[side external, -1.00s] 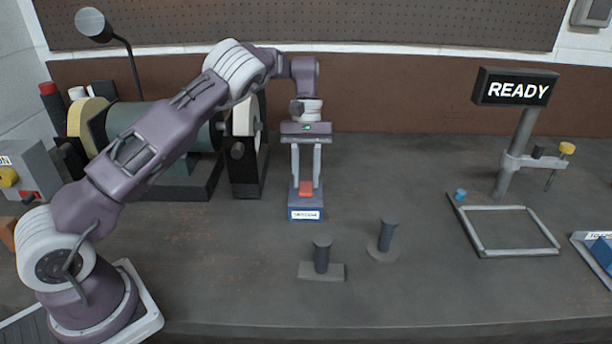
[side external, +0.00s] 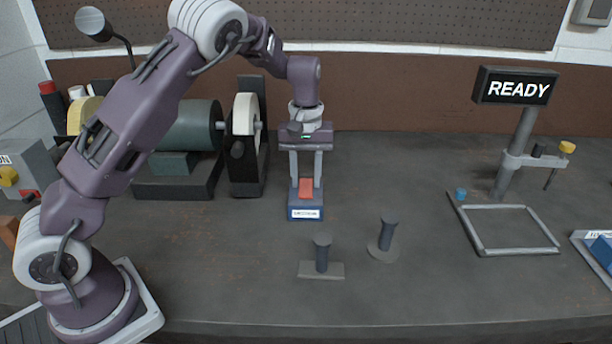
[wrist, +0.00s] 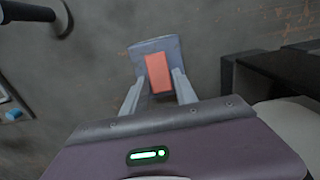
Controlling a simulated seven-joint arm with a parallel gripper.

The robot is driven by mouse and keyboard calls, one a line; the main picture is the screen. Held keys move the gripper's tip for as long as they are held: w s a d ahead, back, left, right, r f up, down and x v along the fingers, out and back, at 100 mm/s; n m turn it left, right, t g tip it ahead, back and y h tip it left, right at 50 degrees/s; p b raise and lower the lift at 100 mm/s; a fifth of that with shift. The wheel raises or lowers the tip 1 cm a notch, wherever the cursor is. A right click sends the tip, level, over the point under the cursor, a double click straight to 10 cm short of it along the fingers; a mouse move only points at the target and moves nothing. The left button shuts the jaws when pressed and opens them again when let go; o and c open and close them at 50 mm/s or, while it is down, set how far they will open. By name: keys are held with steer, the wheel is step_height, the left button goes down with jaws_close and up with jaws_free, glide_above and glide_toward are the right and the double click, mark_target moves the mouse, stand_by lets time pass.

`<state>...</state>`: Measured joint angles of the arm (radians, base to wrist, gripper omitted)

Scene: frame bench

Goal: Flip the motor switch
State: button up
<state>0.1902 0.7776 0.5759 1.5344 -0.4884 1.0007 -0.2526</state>
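A red rocker (side external: 306,187) sits on a small blue-grey box with a white label (side external: 305,213) at the bench's middle; the label is too small to read. In the wrist view the rocker (wrist: 158,74) is plain between the fingers. My gripper (side external: 306,184) points down over the box, with one finger on each side of the rocker. In the wrist view the gripper (wrist: 157,80) is open, with a gap between fingers and rocker. I cannot tell whether the fingertips touch the box. Which way the rocker is tipped is unclear.
A motor-like machine (side external: 189,128) with a pale wheel stands close behind to the left. Two dark posts (side external: 321,255) (side external: 387,234) stand in front. A grey box with a yellow knob (side external: 9,176) is far left. A READY sign (side external: 516,86) and square frame (side external: 508,229) are right.

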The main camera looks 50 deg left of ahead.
mark_target(306, 184)
steer(key=shift+o, duration=1.1)
step_height(306, 184, up, 7)
steer(key=shift+w+r, duration=0.1)
steer(key=s+d+r+m+t+h, duration=0.1)
steer(key=s+d+r+m+t, duration=0.2)
steer(key=s+r, duration=1)
steer(key=s+d+f+m+t, duration=0.1)
steer(key=s+m, duration=0.2)
steer(key=s, duration=0.6)
steer(key=s+d+f+m+t+y, duration=0.1)
steer(key=s+d+f+m, duration=0.1)
steer(key=s, duration=0.7)
steer(key=shift+s+d+f+m+t, duration=0.2)
steer(key=shift+s+d+m+t, duration=0.1)
steer(key=shift+s+m+t, duration=0.15)
